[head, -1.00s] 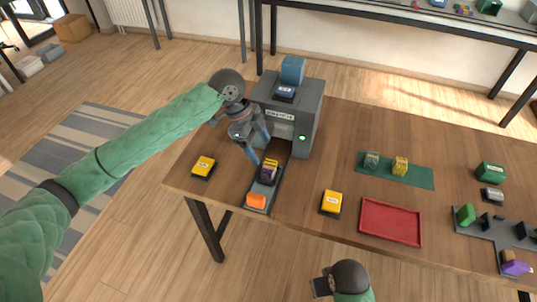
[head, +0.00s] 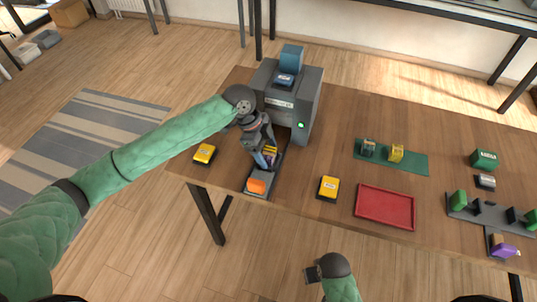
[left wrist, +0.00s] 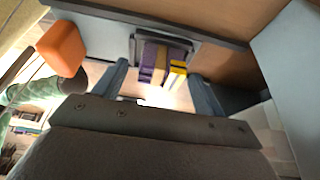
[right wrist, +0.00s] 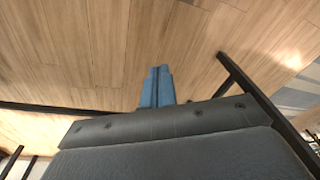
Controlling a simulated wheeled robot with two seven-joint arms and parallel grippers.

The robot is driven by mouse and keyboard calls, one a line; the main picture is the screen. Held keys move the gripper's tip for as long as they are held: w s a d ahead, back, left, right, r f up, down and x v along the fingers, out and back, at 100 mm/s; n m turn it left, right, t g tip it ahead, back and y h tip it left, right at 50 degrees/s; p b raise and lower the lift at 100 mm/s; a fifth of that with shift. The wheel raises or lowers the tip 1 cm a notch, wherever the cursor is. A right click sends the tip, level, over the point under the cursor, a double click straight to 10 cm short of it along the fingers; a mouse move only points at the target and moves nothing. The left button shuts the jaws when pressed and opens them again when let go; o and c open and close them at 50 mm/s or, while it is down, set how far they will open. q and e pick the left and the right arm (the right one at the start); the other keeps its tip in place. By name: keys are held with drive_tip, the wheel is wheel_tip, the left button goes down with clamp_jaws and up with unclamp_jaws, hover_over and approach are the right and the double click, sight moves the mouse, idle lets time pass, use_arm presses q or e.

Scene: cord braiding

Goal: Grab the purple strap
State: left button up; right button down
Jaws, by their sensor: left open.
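A strap bundle with purple, tan and yellow bands sits in a dark holder on a grey rail (head: 262,194) that runs out from the grey machine. The purple strap (left wrist: 147,66) is at the left of the bundle in the left wrist view, with the yellow strap (left wrist: 177,75) at the right. My left gripper (head: 265,160) is open above the rail. In the left wrist view its two blue fingers stand apart on either side of the bundle. In the head view the gripper partly hides the bundle. My right gripper (right wrist: 157,88) is shut and empty, off the table's front.
An orange block (head: 256,186) is at the rail's near end. The grey machine (head: 290,100) stands behind. Yellow boxes (head: 204,153) (head: 328,187) lie either side. A red tray (head: 385,208), green mat (head: 414,161) and grey fixture with a purple piece (head: 505,251) are to the right.

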use_arm(q)
drive_tip(key=c, duration=1.1)
drive_tip(key=shift+c, duration=0.3)
drive_tip(key=shift+r, duration=0.1)
